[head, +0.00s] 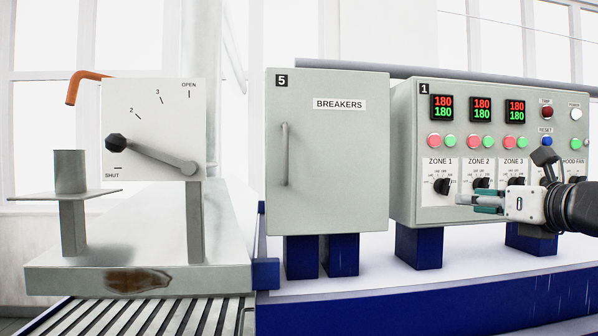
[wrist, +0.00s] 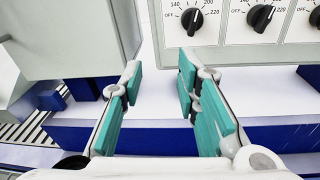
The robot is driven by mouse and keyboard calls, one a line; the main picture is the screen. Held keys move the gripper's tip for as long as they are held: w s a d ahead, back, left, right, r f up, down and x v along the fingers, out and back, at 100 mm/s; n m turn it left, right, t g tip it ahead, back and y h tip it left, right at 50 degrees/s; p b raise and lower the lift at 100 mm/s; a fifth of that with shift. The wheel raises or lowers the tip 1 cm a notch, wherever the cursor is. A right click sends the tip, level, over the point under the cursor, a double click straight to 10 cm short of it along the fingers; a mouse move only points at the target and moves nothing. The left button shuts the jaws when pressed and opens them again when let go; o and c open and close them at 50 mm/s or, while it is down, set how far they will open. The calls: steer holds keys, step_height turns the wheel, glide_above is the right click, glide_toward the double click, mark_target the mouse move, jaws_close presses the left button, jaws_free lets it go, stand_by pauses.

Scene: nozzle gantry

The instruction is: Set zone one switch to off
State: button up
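The zone 1 switch (head: 442,186) is a black rotary knob on the white plate under the ZONE 1 label, at the left of the control panel (head: 408,150). In the wrist view the zone 1 switch (wrist: 192,20) is near the top, with OFF printed to its left and numbers around it. Its exact setting is too small to read surely; it does not clearly point to OFF. My gripper (head: 476,204) is in front of the panel, right of and a little below the knob. In the wrist view my gripper (wrist: 160,75) is open and empty, its teal-padded fingers apart and below the knob.
The zone 2 knob (wrist: 260,17) is right of the zone 1 knob. The breakers cabinet (head: 328,180) with a vertical handle stands left of the panel, a narrow gap between. A lever plate (head: 155,120) is farther left. Blue blocks (head: 419,248) support the panel above a pale ledge.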

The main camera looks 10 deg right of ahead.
mark_target(450, 181)
steer(key=d+r+m+t+h, duration=0.1)
steer(key=d+r+m, duration=0.15)
steer(key=d, duration=0.25)
steer(key=w, duration=1.2)
steer(key=shift+w+a+f, duration=0.1)
steer(key=shift+w+a, duration=0.3)
jaws_close()
